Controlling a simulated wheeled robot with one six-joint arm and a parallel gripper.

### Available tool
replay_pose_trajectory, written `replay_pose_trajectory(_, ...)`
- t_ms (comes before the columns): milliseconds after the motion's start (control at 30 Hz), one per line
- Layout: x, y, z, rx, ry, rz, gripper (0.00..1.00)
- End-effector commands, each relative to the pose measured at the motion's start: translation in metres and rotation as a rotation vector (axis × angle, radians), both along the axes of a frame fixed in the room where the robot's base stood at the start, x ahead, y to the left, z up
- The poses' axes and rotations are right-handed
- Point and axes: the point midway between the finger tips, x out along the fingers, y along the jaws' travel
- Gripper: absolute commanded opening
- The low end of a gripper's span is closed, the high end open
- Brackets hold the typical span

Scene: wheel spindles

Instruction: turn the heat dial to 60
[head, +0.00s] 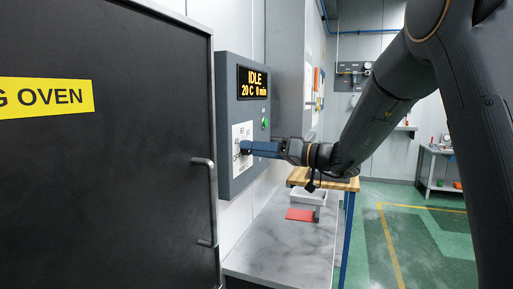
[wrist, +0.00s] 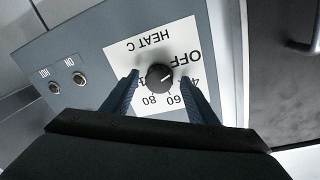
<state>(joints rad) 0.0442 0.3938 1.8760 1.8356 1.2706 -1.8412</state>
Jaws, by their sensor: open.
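The heat dial (wrist: 158,76) is a round black knob on a white plate (wrist: 125,57) marked HEAT C, OFF, 40, 60 and 80, seen upside down in the wrist view. A short pale mark on the dial points roughly toward the OFF side. My gripper (wrist: 160,79) is open, with one blue finger on each side of the dial; I cannot tell whether they touch it. In the head view my gripper (head: 246,148) reaches the plate (head: 237,136) from the right and hides the dial.
The control panel's display (head: 253,82) reads IDLE, 20 C, 0 min. A grey-topped bench (head: 265,245) with a red item (head: 300,214) lies below.

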Motion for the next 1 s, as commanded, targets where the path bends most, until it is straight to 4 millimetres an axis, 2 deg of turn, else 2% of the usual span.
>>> replay_pose_trajectory(233,0.0006,0.0007,-0.0006,0.0,0.0,-0.001,0.53)
replay_pose_trajectory(400,0.0005,0.0005,-0.0007,-0.001,0.001,0.0,0.25)
replay_pose_trajectory(500,0.0005,0.0005,-0.0006,-0.001,0.001,0.0,0.12)
replay_pose_trajectory(767,0.0006,0.0004,-0.0012,0.009,0.027,0.0,0.12)
replay_pose_trajectory(1000,0.0008,0.0004,-0.0024,0.05,0.142,-0.001,0.12)
